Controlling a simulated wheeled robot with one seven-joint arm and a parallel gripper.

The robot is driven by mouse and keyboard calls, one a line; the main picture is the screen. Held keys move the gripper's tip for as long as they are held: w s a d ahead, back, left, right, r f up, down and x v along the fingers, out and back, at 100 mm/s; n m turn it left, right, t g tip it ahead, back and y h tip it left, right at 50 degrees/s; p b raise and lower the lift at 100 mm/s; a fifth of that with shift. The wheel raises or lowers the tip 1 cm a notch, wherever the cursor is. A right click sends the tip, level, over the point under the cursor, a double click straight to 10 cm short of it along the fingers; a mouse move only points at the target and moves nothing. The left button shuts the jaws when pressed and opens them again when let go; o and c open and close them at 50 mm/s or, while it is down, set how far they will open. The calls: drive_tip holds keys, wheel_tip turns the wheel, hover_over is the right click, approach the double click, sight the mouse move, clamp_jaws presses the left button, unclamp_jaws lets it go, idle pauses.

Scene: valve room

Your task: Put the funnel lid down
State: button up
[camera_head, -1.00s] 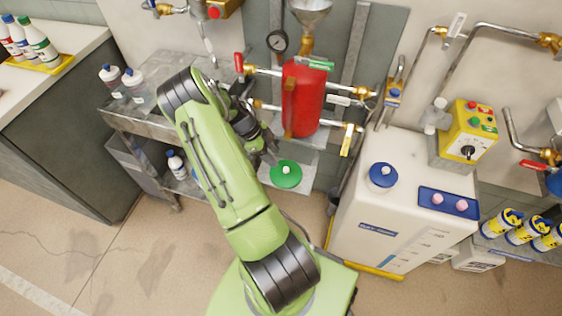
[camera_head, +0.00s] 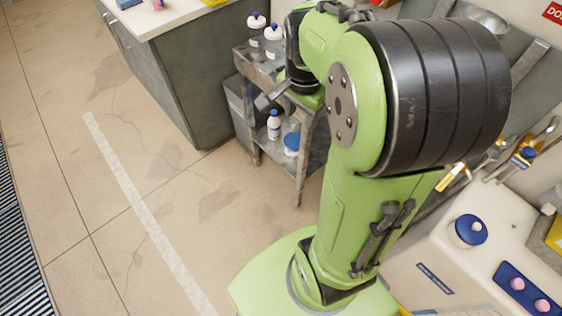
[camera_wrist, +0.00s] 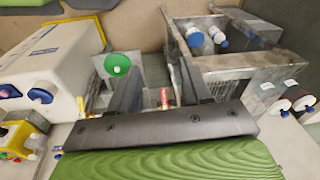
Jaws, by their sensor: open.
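The funnel lid is a round green disc with a pale knob. In the head view a dark part of my gripper (camera_head: 272,97) shows beside the cart. The metal funnel (camera_head: 487,20) is at the upper right.
The metal cart (camera_head: 304,165) holds white bottles (camera_head: 256,24) on top and more below. A white tank (camera_head: 450,255) with a blue cap stands at the right. The floor at left is clear.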

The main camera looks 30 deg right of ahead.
drive_tip(key=s+a+r+n+t+y, duration=0.1)
drive_tip(key=s+a+r+n+t, duration=0.3)
drive_tip(key=s+a+n, duration=0.7)
drive_tip(key=a+r+n, duration=0.1)
drive_tip(key=n, duration=0.2)
drive_tip(key=shift+s+a+r+n, duration=0.3)
drive_tip(key=shift+n, duration=0.1)
